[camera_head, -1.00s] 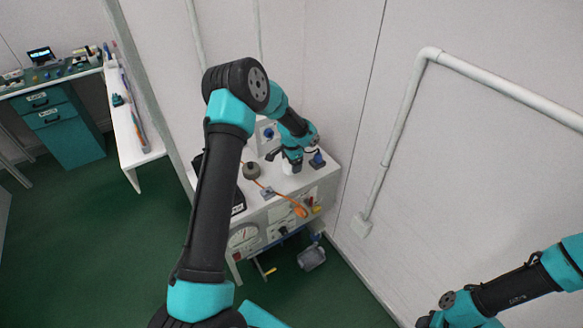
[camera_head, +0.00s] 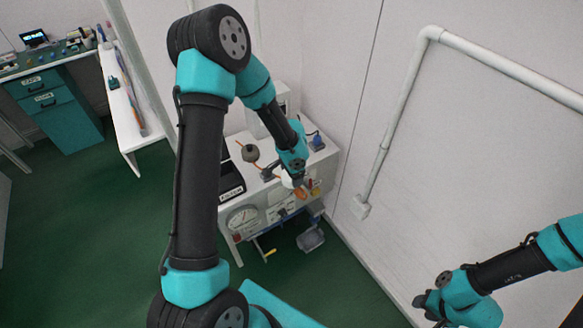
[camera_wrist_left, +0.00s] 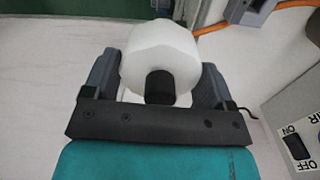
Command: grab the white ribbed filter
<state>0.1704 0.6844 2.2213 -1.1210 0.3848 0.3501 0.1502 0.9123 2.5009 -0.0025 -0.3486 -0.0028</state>
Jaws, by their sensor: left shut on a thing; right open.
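The white ribbed filter (camera_wrist_left: 160,50) sits between the two dark fingers of my left gripper (camera_wrist_left: 155,80) in the left wrist view. It is a thick white body with a short black end facing the camera; ribs are hard to make out. In the head view the filter (camera_head: 287,180) shows as a small white patch at my left gripper (camera_head: 293,183), over the front part of the white bench (camera_head: 240,150). My left gripper is shut on it. My right gripper (camera_head: 424,304) is open and empty at the lower right, far from the bench.
A dark round knob-like thing (camera_head: 249,153), a black box labelled FILTER (camera_head: 231,184) and a blue part (camera_head: 317,142) stand on the bench. An orange cable runs near the gripper. A grey bin (camera_head: 311,239) is below. A wall pipe (camera_head: 395,120) runs at right.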

